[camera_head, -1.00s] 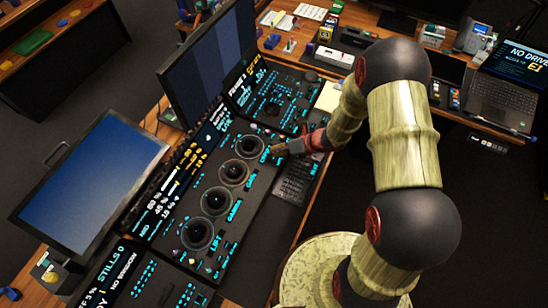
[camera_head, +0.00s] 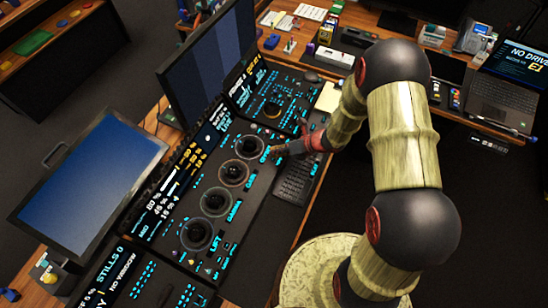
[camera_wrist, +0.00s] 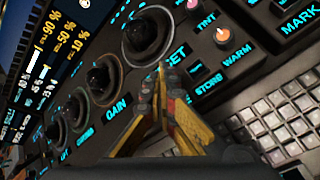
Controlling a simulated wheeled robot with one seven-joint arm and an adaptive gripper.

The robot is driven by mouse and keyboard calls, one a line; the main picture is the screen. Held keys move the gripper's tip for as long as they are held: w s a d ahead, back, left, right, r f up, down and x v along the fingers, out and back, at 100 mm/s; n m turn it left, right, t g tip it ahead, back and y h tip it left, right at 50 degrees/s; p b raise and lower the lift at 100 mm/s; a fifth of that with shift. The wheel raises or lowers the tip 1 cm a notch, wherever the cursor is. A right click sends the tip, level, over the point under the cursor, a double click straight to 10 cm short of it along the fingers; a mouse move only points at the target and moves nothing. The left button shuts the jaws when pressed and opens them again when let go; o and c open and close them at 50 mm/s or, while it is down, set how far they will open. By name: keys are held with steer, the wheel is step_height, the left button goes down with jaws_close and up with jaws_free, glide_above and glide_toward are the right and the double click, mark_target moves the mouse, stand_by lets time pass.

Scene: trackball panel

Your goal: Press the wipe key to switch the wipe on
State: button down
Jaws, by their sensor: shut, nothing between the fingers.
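The dark control panel (camera_head: 258,190) with a row of trackballs lies across the desk, its labels glowing cyan. I cannot pick out a key labelled wipe in either view. My gripper (camera_head: 277,152) is over the panel's right edge, beside the trackball (camera_head: 249,146) at the far end of the row. In the wrist view my gripper (camera_wrist: 160,74) is shut and empty, its yellow fingers meeting at the tips. The tips appear near a large label ending in SET (camera_wrist: 172,64), with the STORE label (camera_wrist: 208,86) to their right. I cannot tell whether they touch the panel.
A keyboard (camera_head: 296,180) lies just right of the panel. A tall monitor (camera_head: 208,62) and a tilted blue screen (camera_head: 90,185) stand along its left side. Lit knobs (camera_wrist: 222,35) rise from the panel near the fingers. A laptop (camera_head: 500,105) sits at the right.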

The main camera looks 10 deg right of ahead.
steer(key=shift+f, duration=0.25)
steer(key=shift+r, duration=0.1)
stand_by(0.3)
steer(key=shift+r+p, duration=0.7)
steer(key=shift+r, duration=0.2)
step_height(320, 180, up, 5)
steer(key=p, duration=0.4)
stand_by(0.8)
